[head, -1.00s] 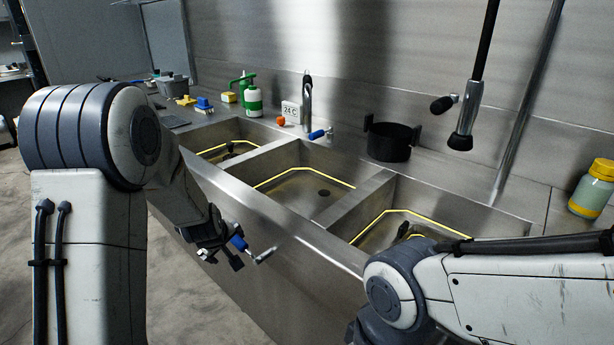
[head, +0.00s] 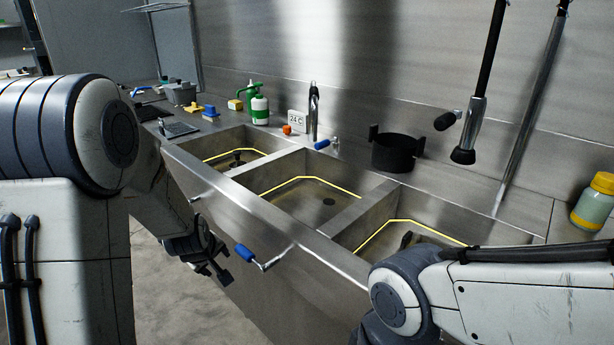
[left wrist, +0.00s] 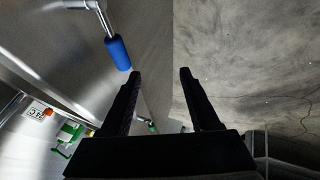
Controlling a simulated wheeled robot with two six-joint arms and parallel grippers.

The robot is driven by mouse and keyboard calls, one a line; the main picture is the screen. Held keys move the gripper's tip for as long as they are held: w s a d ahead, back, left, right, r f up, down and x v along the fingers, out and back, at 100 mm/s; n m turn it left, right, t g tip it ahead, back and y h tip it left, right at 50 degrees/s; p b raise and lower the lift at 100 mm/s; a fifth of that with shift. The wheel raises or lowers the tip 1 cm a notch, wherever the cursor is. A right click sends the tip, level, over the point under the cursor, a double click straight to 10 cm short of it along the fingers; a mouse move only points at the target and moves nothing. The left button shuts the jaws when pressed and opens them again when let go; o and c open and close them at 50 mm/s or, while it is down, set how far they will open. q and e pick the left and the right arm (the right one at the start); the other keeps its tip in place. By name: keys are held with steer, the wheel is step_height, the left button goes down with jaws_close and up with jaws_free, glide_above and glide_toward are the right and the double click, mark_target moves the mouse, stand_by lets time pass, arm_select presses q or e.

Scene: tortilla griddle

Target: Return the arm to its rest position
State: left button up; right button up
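My left gripper (head: 212,265) hangs in front of the sink's front panel, to the left of a blue-handled lever (head: 246,254) fixed to that panel. In the left wrist view its two black fingers (left wrist: 160,72) are apart with nothing between them. The lever's blue grip also shows in the left wrist view (left wrist: 117,53), just beyond and left of the left fingertip, apart from it. My right arm (head: 480,295) comes in from the right edge in the head view, and its gripper is out of view.
The steel sink (head: 240,185) has several basins edged with yellow lines. A black pot (head: 394,152) and a green-and-white bottle (head: 260,110) stand on the back ledge. A sprayer (head: 465,145) hangs at right. Bare floor (head: 185,300) is free below the left gripper.

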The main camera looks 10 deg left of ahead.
arm_select(q)
steer(key=shift+s+d+r, duration=0.2)
steer(key=shift+d+r, duration=0.45)
steer(key=shift+r, duration=0.1)
steer(key=s+d+r+m+g+h+p, duration=0.1)
steer(key=s+d+r+m+p, duration=0.3)
steer(key=d, duration=0.4)
steer(key=s+d+r+m+g+h+p, duration=0.1)
steer(key=s+d+r+m+h+p, duration=0.1)
steer(key=s+d+r+m, duration=0.45)
steer(key=s+d+r+m+g+p, duration=0.2)
steer(key=s+d+r+m, duration=0.1)
steer(key=s, duration=0.5)
steer(key=s+d+r+m+g+p, duration=0.2)
steer(key=s+d+r+m+p, duration=0.1)
steer(key=s, duration=0.6)
steer(key=shift+s+d+r+m+y, duration=0.15)
steer(key=shift+d+r+m+y, duration=0.25)
steer(key=shift+d+m, duration=0.6)
